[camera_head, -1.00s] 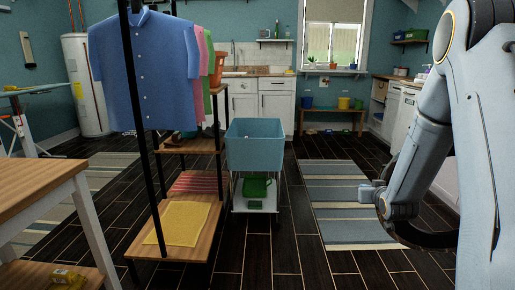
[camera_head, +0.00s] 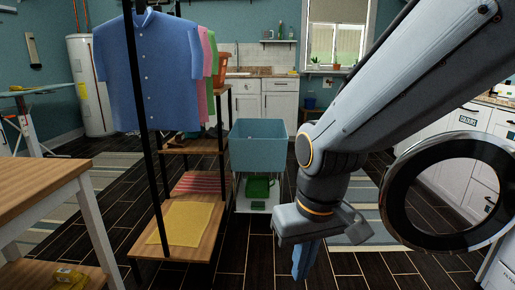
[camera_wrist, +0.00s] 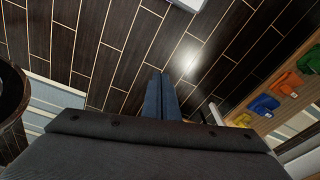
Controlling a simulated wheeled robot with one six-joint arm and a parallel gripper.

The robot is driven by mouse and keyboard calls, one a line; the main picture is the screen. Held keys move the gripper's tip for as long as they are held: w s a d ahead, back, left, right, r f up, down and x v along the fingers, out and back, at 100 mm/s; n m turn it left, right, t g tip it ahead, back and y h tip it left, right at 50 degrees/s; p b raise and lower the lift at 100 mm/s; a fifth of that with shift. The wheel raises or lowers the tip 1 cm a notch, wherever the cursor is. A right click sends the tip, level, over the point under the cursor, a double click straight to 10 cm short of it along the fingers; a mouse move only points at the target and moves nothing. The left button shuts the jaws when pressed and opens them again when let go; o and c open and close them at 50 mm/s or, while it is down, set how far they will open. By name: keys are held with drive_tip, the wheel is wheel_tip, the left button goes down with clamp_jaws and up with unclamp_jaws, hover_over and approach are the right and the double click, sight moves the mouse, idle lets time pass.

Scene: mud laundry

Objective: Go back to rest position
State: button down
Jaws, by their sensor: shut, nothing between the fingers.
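My gripper (camera_head: 305,260) hangs from my arm in the lower middle of the head view, with its fingers pointing down over the dark floor. It is shut and empty. In the wrist view its two blue fingers (camera_wrist: 161,96) lie side by side with nothing between them. The gripper is in front of and to the right of the blue laundry tub (camera_head: 257,146) and appears apart from it.
A garment rack with a blue shirt (camera_head: 147,70) and a shelf with a yellow cloth (camera_head: 180,223) stand left of the tub. A wooden table (camera_head: 40,190) is at the near left. White cabinets (camera_head: 440,150) line the right. Dark floor (camera_head: 240,262) is open in front.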

drive_tip(key=s+r+g+p, duration=0.1)
drive_tip(key=s+r, duration=0.1)
drive_tip(key=s, duration=0.4)
drive_tip(key=d+r+m+p, duration=0.3)
drive_tip(key=d+r+p, duration=0.8)
drive_tip(key=p, duration=1)
wheel_tip(320, 180, up, 2)
drive_tip(key=shift+s+h, duration=0.15)
drive_tip(key=shift+h, duration=0.25)
